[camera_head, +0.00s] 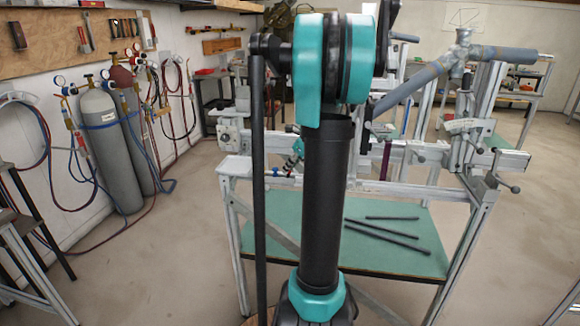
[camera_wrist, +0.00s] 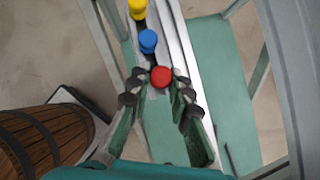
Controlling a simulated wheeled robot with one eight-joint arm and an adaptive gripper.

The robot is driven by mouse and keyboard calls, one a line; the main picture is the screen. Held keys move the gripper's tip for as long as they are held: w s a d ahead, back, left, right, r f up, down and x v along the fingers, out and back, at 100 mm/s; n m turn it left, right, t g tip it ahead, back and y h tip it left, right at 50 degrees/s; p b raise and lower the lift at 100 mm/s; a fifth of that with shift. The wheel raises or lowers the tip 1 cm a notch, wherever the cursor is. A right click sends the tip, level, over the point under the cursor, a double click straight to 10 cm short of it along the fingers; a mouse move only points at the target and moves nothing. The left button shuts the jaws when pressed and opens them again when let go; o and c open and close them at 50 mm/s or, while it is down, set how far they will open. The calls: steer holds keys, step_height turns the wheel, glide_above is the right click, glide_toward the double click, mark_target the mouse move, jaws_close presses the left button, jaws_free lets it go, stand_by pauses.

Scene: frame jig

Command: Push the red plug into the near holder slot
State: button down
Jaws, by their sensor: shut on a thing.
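The red plug (camera_wrist: 160,76) shows as a round red cap in the wrist view, between the fingertips of my gripper (camera_wrist: 159,84). My gripper is shut on it. The plug's lower part and whatever lies directly under it are hidden, so I cannot tell how deep it sits in a slot. A blue plug (camera_wrist: 148,41) and a yellow plug (camera_wrist: 137,8) stand in a row beyond it along the pale metal rail (camera_wrist: 179,35). The near holder slot itself cannot be made out. In the head view my arm covers much of the middle.
A green shelf (camera_head: 390,225) below the metal frame carries several dark rods (camera_head: 392,236). A wooden barrel (camera_wrist: 45,140) stands at lower left in the wrist view. Gas cylinders (camera_head: 108,150) stand by the left wall. Open floor (camera_head: 500,250) lies right of the frame.

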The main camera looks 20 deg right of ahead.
steer(key=shift+f, duration=0.85)
steer(key=c, duration=1.3)
jaws_free()
steer(key=v, duration=1.2)
